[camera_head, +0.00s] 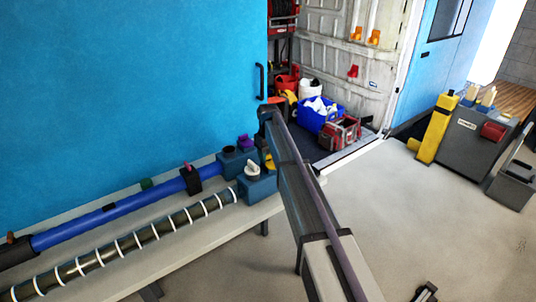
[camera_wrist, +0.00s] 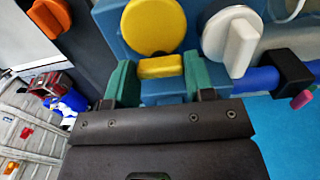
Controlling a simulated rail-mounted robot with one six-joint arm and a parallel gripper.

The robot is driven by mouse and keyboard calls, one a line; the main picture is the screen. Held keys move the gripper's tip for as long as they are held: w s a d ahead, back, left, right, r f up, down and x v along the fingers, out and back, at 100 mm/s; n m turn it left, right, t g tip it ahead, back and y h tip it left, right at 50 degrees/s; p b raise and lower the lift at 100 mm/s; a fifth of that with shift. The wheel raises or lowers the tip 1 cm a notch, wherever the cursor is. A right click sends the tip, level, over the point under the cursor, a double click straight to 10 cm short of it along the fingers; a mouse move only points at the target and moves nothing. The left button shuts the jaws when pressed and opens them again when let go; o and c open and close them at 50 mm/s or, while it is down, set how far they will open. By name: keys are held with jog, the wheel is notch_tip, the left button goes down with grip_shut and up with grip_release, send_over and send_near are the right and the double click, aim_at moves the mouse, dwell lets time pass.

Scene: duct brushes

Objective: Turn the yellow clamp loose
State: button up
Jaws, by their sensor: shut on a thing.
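The yellow clamp (camera_wrist: 153,27) shows in the wrist view as a round disc with a short raised bar (camera_wrist: 160,67) below it, on a blue block. My gripper (camera_wrist: 158,80) has its two teal fingers on either side of the bar and is shut on it. The disc's lower edge meets the bar. In the head view a small part of the yellow clamp (camera_head: 269,161) shows at the blue block (camera_head: 258,188), beside my arm. My arm hides the rest of it, and my fingers are not visible there.
A white knob (camera_wrist: 231,40) stands close to the right of the yellow clamp. An orange knob (camera_wrist: 48,19) is at the upper left. A long blue tube (camera_head: 110,213) and a ringed dark tube (camera_head: 125,243) lie on the bench. Open floor lies to the right.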

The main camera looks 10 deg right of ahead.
aim_at(268, 155)
jog(key=o, duration=0.9)
notch_tip(268, 155, up, 11)
jog(key=p, duration=1.1)
jog(key=shift+f, duration=0.1)
jog(key=s+f+m+b, duration=0.1)
jog(key=s+f+b, duration=0.1)
jog(key=s, duration=1.1)
jog(key=s+f+m+b, duration=0.2)
jog(key=s, duration=1.1)
jog(key=s+f+m+b, duration=0.2)
jog(key=s, duration=1.1)
jog(key=shift+s+f, duration=0.15)
jog(key=shift+s, duration=0.2)
